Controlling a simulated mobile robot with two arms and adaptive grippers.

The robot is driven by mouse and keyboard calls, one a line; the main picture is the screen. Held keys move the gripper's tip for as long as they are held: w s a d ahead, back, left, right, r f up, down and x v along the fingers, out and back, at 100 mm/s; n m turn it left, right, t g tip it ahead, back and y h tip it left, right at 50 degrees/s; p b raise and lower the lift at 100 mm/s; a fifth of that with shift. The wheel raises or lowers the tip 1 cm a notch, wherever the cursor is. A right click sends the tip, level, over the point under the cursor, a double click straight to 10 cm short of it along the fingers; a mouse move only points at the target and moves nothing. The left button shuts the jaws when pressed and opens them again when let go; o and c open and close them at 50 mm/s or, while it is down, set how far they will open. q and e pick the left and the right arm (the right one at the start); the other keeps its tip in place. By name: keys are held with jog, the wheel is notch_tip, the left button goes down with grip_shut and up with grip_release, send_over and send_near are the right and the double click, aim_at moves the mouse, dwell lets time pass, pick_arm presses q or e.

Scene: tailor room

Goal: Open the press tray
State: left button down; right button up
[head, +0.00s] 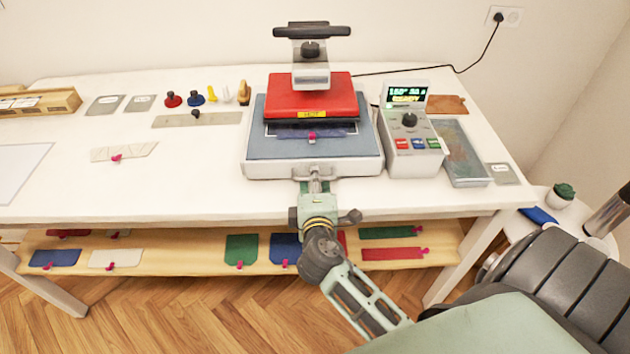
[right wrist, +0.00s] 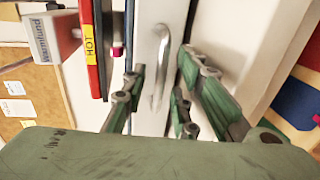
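The heat press has a red upper plate (head: 310,96) marked HOT above a grey-blue tray (head: 265,146). A dark patterned piece (head: 295,132) with a pink tab lies on the tray, partly under the red plate. The tray's metal handle (head: 298,173) is on its white front edge; it also shows in the right wrist view (right wrist: 162,65). My right gripper (head: 314,182) is at the handle. Its green fingers (right wrist: 162,66) stand apart, one on each side of the handle, with visible gaps. My left gripper is in neither view.
A control box (head: 411,130) with a lit display stands right of the press, with a grey tray (head: 462,152) beyond it. A lower shelf (head: 205,262) holds several coloured tabbed pieces.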

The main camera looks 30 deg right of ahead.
jog(key=shift+c, duration=0.4)
grip_shut()
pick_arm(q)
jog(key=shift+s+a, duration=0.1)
pick_arm(e)
jog(key=shift+f, duration=0.1)
